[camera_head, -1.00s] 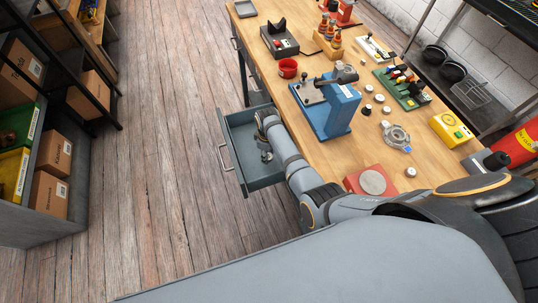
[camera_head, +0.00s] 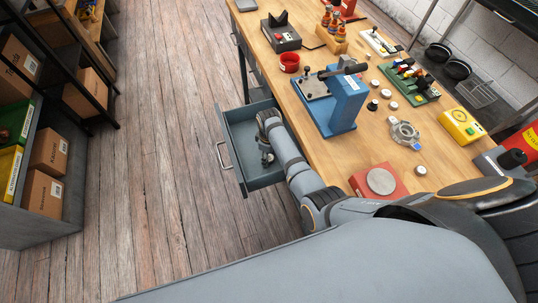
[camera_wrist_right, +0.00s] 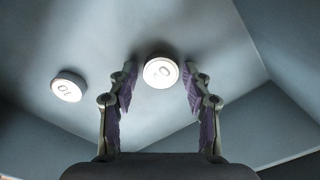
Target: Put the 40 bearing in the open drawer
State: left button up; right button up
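The open drawer (camera_head: 238,156) sticks out from the left side of the bench in the head view. My right gripper (camera_head: 267,160) is down inside it. In the right wrist view, my right gripper (camera_wrist_right: 159,84) has its fingers apart. A round white bearing (camera_wrist_right: 158,72) shows between the fingertips, with small gaps at both sides. Its number ends in 0, but glare hides the rest. A second white bearing (camera_wrist_right: 68,87) lies to the left in the drawer, and its number looks like 10. In the head view the arm hides both bearings. My left gripper is not in view.
On the bench (camera_head: 313,141) stand a blue press (camera_head: 347,104), a red cup (camera_head: 289,62), a red block with a round grey plate (camera_head: 380,182), a yellow box (camera_head: 461,126) and several small white discs, one near the front (camera_head: 420,170). Shelves with boxes (camera_head: 43,194) stand left. The floor between is clear.

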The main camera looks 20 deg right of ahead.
jog(key=shift+o, duration=0.3)
jog(key=shift+r, duration=0.15)
notch_tip(320, 180, up, 12)
jog(key=shift+p, duration=0.4)
jog(key=shift+r, duration=0.15)
